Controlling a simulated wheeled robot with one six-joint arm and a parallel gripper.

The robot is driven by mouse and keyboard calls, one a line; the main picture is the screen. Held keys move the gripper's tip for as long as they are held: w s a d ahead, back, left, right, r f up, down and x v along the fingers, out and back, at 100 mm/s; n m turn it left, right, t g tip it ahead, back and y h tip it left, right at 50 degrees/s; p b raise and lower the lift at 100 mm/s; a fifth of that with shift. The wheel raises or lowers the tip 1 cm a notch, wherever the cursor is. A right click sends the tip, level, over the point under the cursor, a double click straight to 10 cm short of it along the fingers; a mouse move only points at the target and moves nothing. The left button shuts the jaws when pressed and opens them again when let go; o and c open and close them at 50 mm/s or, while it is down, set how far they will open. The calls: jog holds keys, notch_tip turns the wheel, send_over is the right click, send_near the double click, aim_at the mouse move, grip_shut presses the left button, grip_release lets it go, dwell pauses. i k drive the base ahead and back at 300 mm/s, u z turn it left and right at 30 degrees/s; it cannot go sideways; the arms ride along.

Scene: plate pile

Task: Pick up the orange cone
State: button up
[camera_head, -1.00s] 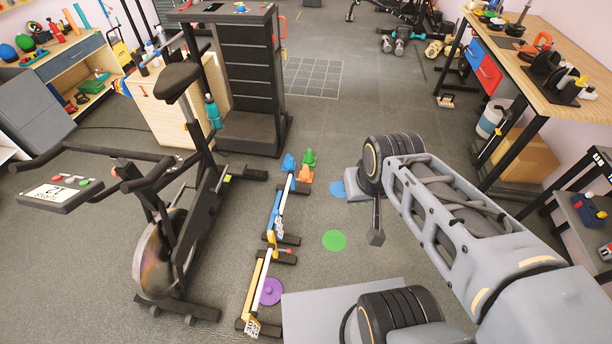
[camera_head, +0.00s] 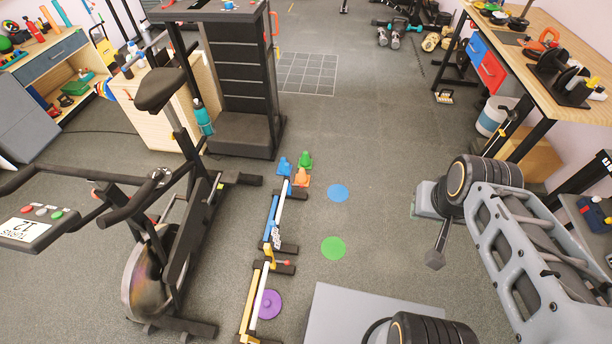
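The orange cone (camera_head: 302,179) stands on the floor near the middle of the view, at the far end of a row of low hurdles. A blue cone (camera_head: 284,166) is close to its left and a green cone (camera_head: 305,160) is just behind it. My gripper (camera_head: 435,258) appears as the small dark end of my arm, right of the cones and well apart from them. Its fingers cannot be made out, and I see nothing held at its end.
Low hurdles (camera_head: 270,238) run along the floor toward me. An exercise bike (camera_head: 165,230) stands left, a dark cabinet (camera_head: 238,85) behind. Flat blue (camera_head: 338,193), green (camera_head: 333,248) and purple (camera_head: 269,305) discs lie nearby. A workbench (camera_head: 560,75) is at right.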

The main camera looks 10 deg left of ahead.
aim_at(301, 177)
jog(key=i, duration=3.65)
jog(key=u, duration=5)
